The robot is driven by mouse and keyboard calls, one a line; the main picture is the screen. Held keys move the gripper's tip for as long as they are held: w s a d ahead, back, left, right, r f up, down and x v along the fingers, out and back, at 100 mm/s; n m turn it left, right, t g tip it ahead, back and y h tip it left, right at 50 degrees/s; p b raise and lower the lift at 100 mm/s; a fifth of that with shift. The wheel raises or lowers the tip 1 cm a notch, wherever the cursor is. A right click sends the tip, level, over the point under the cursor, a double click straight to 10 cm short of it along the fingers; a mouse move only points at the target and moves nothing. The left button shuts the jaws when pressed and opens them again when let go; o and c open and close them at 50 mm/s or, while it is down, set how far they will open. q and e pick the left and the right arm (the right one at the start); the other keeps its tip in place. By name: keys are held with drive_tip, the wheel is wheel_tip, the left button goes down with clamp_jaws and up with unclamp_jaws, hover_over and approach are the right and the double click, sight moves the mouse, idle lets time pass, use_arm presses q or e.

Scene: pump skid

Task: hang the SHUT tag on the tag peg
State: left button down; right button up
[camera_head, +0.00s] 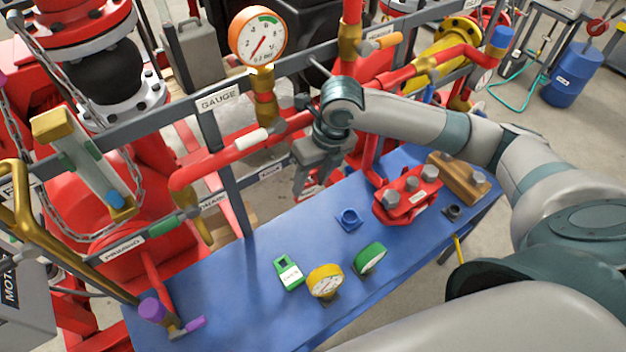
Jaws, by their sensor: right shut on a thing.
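My right gripper (304,188) points down in front of the pipework, above the back edge of the blue bench. It is shut on a small red and white thing (311,187), which looks like the SHUT tag. The fingers hide most of it and its lettering cannot be read. A thin dark rod (319,67) sticks out at the upper grey rail, right of the gauge, above the gripper. It may be the tag peg. A green tag with a white label (289,273) lies on the bench, its text too small to read. My left gripper is not in view.
The blue bench (235,290) holds a yellow gauge (325,281), a green gauge (370,258), a blue ring (349,219) and a red block with bolts (408,194). An orange-rimmed gauge (258,37) and red pipe (225,160) stand beside the gripper.

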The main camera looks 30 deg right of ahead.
drive_tip(key=shift+w+r, duration=0.15)
drive_tip(key=shift+w, duration=0.35)
idle(0.8)
drive_tip(key=shift+r, duration=0.1)
drive_tip(key=shift+s+f, duration=0.3)
idle(0.7)
drive_tip(key=shift+s+d+f, duration=0.1)
drive_tip(key=shift+s+f, duration=0.15)
drive_tip(key=shift+f, duration=0.05)
drive_tip(key=shift+s+d, duration=0.2)
drive_tip(key=shift+s, duration=1.2)
drive_tip(key=shift+s+d, duration=0.15)
drive_tip(key=shift+s, duration=1.25)
drive_tip(key=shift+s, duration=0.1)
drive_tip(key=shift+r, duration=0.1)
drive_tip(key=shift+w+a+r+h, duration=0.1)
drive_tip(key=shift+w+r+h, duration=0.1)
drive_tip(key=shift+w+h, duration=0.35)
drive_tip(key=shift+w+a+r+h, duration=0.1)
drive_tip(key=shift+w+r+h, duration=0.05)
drive_tip(key=shift+w+h, duration=0.35)
drive_tip(key=shift+d, duration=0.1)
